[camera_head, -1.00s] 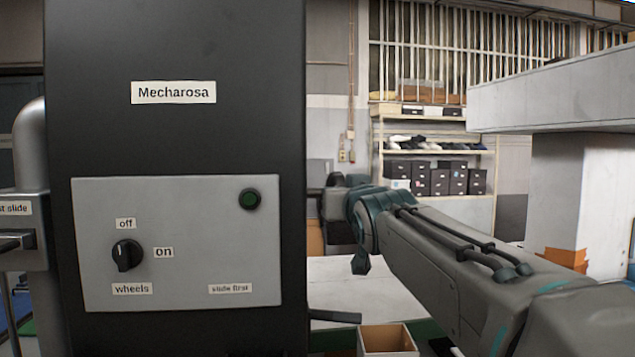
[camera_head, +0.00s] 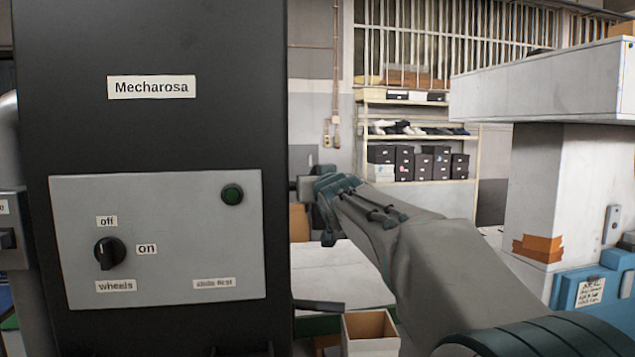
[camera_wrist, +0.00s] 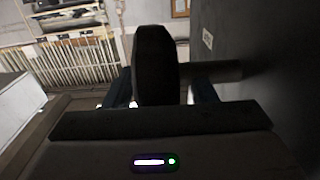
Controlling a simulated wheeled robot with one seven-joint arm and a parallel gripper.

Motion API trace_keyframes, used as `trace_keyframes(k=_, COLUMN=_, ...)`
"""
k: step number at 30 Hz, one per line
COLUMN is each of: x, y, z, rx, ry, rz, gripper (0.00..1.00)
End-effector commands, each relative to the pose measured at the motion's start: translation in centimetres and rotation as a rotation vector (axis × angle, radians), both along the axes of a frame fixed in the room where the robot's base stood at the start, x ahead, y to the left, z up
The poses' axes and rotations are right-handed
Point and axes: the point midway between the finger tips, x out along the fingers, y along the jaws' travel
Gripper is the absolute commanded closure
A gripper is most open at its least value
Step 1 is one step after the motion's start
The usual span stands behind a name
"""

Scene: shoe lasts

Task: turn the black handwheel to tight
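The black handwheel (camera_wrist: 157,65) shows edge-on in the wrist view, upright in the middle. A dark shaft (camera_wrist: 217,70) runs right from it to the dark machine wall. My gripper (camera_wrist: 161,90) has one dark blue finger on each side of the wheel. Light shows between the wheel and the fingers, so it looks open around the wheel. In the head view my arm reaches to the right side of the black machine (camera_head: 170,50) labelled "Mecharosa".
A white table (camera_head: 335,265) and an open carton (camera_head: 370,335) lie beyond. A grey pillar (camera_head: 570,180) stands right. Shelves of boxes (camera_head: 415,165) stand behind.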

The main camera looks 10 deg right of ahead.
Motion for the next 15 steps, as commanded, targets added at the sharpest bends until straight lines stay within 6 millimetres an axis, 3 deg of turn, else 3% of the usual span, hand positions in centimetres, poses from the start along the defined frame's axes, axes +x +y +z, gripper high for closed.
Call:
trace_keyframes(k=1, x=-0.01, y=-0.06, z=0.01, rx=0.001, ry=0.000, rz=-0.001, gripper=0.60)
trace_keyframes(k=5, x=-0.02, y=-0.05, z=0.01, rx=0.000, ry=0.000, rz=-0.001, gripper=0.94)
trace_keyframes(k=15, x=0.02, y=-0.20, z=0.10, rx=0.000, ry=0.018, rz=-0.006, gripper=0.94)
